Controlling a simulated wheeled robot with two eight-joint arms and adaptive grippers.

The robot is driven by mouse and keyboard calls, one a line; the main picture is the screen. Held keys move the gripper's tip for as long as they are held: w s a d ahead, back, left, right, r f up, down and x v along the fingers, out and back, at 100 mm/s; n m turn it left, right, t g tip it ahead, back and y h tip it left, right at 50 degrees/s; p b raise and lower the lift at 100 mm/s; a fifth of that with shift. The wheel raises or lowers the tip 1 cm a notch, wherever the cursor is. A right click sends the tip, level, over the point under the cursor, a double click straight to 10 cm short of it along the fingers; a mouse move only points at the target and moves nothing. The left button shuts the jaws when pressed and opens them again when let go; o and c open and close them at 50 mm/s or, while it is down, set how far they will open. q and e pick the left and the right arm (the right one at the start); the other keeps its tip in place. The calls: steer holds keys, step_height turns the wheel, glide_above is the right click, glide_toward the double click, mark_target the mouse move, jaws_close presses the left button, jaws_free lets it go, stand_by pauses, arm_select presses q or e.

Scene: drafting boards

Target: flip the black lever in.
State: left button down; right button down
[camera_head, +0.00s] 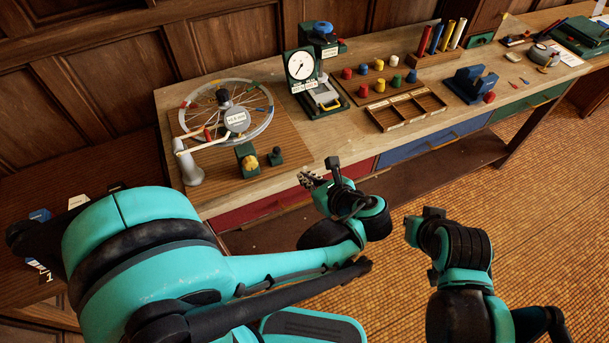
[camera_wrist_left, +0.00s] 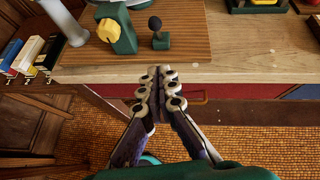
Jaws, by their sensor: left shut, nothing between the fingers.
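The black lever has a black ball knob (camera_wrist_left: 155,22) on a small green base (camera_wrist_left: 161,41) near the front edge of a brown wooden board. It also shows small in the head view (camera_head: 276,156). My left gripper (camera_head: 309,180) is in front of the workbench, to the right of the lever and nearer to me. In the left wrist view the shut, empty fingers (camera_wrist_left: 160,78) point towards the bench edge, apart from the lever and lined up below it. My right arm's end (camera_head: 432,222) is at the lower right; its fingers cannot be made out.
A green block with a yellow knob (camera_head: 246,157) stands just left of the lever. A dial gauge (camera_head: 301,66) and a compartment tray (camera_head: 406,109) are farther right. Drawers line the bench front.

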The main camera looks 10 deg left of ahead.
mark_target(276, 154)
arm_select(q)
steer(key=w+a+f+b, duration=0.2)
steer(key=w+a, duration=0.5)
steer(key=shift+w+f+b, duration=0.15)
steer(key=shift+f+b, duration=0.15)
steer(key=shift+f, duration=0.1)
steer(key=shift+r, duration=0.1)
steer(key=shift+w+a+r+g+p, duration=0.15)
steer(key=shift+r+g+p, duration=0.15)
steer(key=shift+p, duration=0.4)
steer(key=shift+w+h, duration=0.1)
steer(key=shift+h, duration=0.2)
